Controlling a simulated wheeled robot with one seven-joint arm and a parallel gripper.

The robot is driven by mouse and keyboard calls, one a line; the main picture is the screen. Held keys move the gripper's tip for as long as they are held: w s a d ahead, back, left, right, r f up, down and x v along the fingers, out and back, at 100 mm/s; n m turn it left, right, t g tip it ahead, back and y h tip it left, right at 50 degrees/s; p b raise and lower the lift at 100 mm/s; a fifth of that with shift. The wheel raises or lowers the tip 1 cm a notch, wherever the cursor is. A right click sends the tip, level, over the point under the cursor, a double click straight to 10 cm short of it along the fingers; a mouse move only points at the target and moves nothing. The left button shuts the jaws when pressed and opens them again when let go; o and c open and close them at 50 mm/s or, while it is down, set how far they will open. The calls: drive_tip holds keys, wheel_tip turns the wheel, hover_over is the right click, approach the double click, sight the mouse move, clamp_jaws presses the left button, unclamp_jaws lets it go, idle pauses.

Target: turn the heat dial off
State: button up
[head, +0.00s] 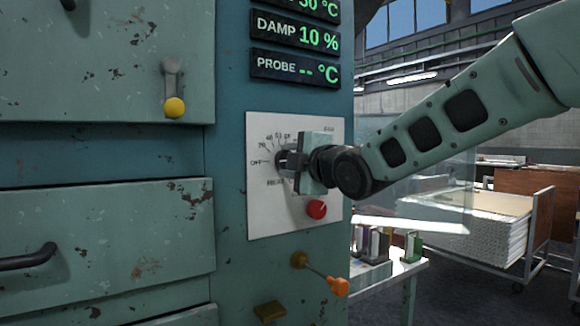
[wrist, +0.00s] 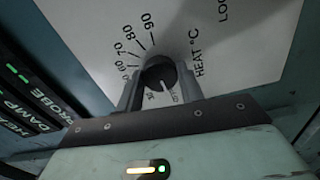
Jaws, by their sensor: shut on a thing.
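The heat dial (wrist: 160,72) is a round black knob on a white panel, with numbers from about 60 to 90 and "HEAT °C" around it. My gripper (wrist: 158,88) is shut on the dial, one finger on each side. A pale line on the dial's face points toward the lower right in the wrist view, but the mark it meets is hard to read. In the head view my gripper (head: 287,161) reaches the dial from the right and mostly hides it. The white panel (head: 262,215) has an "OFF" mark left of the dial.
A red knob (head: 316,209) sits just below my gripper on the same panel. An orange-tipped lever (head: 320,274) is lower down. Displays (head: 295,36) are above, reading DAMP 10 %. Drawers with handles are at the left; a table and a cart stand at the right.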

idle(0.3)
drive_tip(key=o, duration=1)
drive_tip(key=b+v, duration=0.2)
drive_tip(key=v, duration=1.5)
drive_tip(key=shift+s+d, duration=0.15)
drive_tip(key=shift+s, duration=0.05)
